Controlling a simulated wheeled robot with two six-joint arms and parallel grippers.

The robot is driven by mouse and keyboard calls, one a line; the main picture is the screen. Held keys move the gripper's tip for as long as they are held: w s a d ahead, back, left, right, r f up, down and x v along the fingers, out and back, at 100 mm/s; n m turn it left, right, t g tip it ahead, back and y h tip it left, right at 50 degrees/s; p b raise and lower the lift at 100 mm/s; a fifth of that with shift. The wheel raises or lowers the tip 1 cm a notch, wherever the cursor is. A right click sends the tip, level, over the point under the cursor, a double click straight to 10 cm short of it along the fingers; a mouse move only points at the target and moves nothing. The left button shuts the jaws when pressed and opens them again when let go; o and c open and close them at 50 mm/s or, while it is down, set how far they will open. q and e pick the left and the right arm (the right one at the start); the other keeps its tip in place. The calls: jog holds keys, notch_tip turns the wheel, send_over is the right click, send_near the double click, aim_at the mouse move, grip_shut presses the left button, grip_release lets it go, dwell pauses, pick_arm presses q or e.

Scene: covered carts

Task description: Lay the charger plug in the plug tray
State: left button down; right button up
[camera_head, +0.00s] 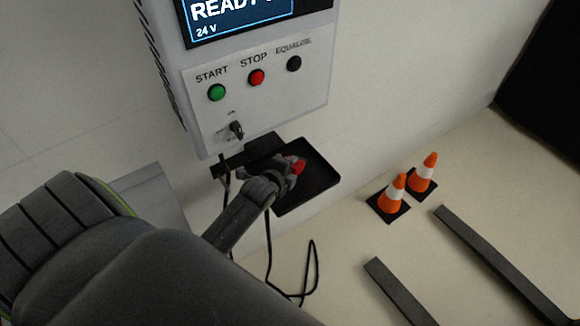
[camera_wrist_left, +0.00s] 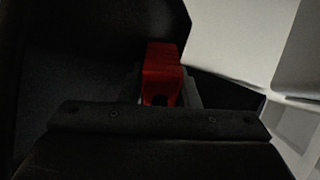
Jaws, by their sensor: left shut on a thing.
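The red charger plug (camera_head: 298,166) is at the tip of my left gripper (camera_head: 290,168), which is shut on it. The plug tray (camera_head: 318,186) is a black shallow tray below the charger box, and the plug shows over its inner area. I cannot tell whether the plug touches the tray floor. In the left wrist view the red plug (camera_wrist_left: 163,72) sits between the fingers, with dark surface around it. My right gripper is not in view.
The charger box (camera_head: 258,98) with green, red and black buttons and a key switch is on the wall above the tray. A black cable (camera_head: 312,262) hangs to the floor. Two orange cones (camera_head: 396,188) and dark floor rails (camera_head: 490,258) are to the right.

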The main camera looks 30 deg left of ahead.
pick_arm(q)
jog(key=shift+f, duration=0.1)
jog(key=c, duration=1)
grip_release()
jog(key=shift+c, duration=0.2)
jog(key=shift+f, duration=0.1)
jog(key=shift+s, duration=0.15)
jog(key=b+v, duration=0.2)
jog(key=v, duration=1.5)
jog(key=shift+r, duration=0.25)
jog(key=shift+d, duration=0.15)
